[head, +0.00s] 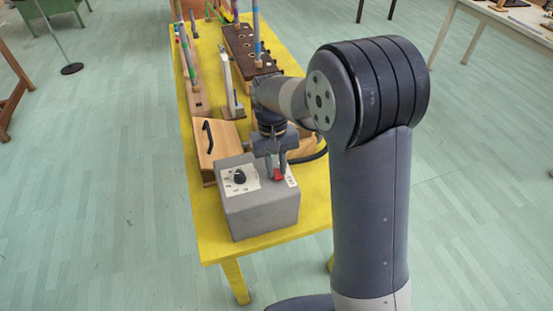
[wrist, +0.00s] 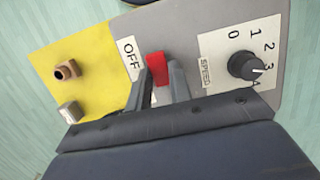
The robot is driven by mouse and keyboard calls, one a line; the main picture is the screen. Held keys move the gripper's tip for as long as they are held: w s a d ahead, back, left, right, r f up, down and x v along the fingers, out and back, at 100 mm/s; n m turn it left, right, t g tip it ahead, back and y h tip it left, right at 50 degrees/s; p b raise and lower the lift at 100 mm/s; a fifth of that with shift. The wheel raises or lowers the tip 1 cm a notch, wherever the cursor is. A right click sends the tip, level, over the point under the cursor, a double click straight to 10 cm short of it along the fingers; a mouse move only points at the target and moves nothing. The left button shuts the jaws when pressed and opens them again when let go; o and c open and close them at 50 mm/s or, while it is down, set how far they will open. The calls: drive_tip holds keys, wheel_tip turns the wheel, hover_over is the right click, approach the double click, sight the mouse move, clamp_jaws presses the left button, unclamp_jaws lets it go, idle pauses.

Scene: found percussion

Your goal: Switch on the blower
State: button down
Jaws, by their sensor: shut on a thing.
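The blower is a grey box (head: 262,210) at the near end of the yellow table; its grey top also shows in the wrist view (wrist: 190,25). A red switch (wrist: 156,62) sits on its top, beside a white label reading OFF (wrist: 130,60); a bit of red shows in the head view (head: 278,175). My gripper (head: 276,172) points down over the switch. In the wrist view its two fingers (wrist: 158,84) are on either side of the red switch and shut on it. The switch's base is partly hidden by the fingers.
A black speed knob (wrist: 246,66) on a plate numbered 0 to 4 is beside the switch, its white mark near 3. A wooden box (head: 225,145) with a black handle stands behind the blower. Wooden stands and sticks fill the far part of the yellow table (head: 207,235).

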idle(0.3)
drive_tip(key=c, duration=1.3)
unclamp_jaws()
drive_tip(key=shift+w+r, duration=0.1)
drive_tip(key=v, duration=1)
drive_tip(key=shift+a+r, duration=0.1)
drive_tip(key=shift+r, duration=0.2)
drive_tip(key=x, duration=1.1)
drive_tip(key=shift+f+b, duration=0.15)
drive_tip(key=shift+b, duration=0.4)
drive_tip(key=shift+t+b, duration=0.4)
drive_tip(key=shift+b, duration=0.05)
